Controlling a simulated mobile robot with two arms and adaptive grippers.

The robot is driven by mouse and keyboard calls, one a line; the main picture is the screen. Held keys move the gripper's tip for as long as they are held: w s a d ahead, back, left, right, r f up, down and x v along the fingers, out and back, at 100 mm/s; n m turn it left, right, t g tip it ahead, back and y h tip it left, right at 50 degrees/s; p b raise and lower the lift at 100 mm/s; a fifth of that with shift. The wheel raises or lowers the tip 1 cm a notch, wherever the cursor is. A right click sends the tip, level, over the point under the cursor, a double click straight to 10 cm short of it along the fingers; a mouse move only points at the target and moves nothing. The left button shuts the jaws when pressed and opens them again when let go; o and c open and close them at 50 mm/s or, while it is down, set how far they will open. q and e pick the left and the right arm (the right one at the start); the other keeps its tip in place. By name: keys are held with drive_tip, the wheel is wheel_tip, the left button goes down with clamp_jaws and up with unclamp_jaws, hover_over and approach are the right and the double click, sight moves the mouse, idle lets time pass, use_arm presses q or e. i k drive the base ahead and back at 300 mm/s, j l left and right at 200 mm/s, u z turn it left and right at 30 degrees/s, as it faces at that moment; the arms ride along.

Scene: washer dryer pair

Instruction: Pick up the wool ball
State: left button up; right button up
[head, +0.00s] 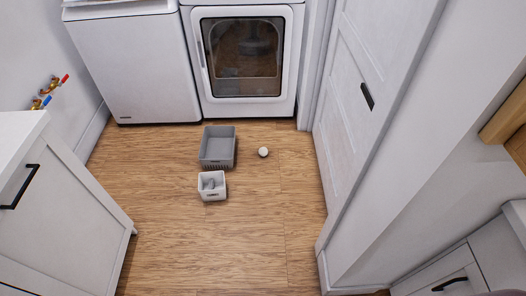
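A small whitish wool ball (263,152) lies on the wooden floor, just right of a grey basket and apart from it. It is in front of the right-hand machine. Neither of my grippers shows in the head view.
A grey basket (232,161) and a smaller white bin (218,193) with something grey inside stand on the floor. A white washer (135,70) and dryer (249,108) line the back. Cabinets stand left and lower right; a white door (350,100) is at right. The floor in front is clear.

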sight(263, 151)
drive_tip(key=i+j, duration=0.2)
drive_tip(key=i, duration=0.25)
drive_tip(key=i+j, duration=0.25)
drive_tip(key=i, duration=0.2)
drive_tip(key=i+j, duration=0.2)
drive_tip(key=i, duration=0.2)
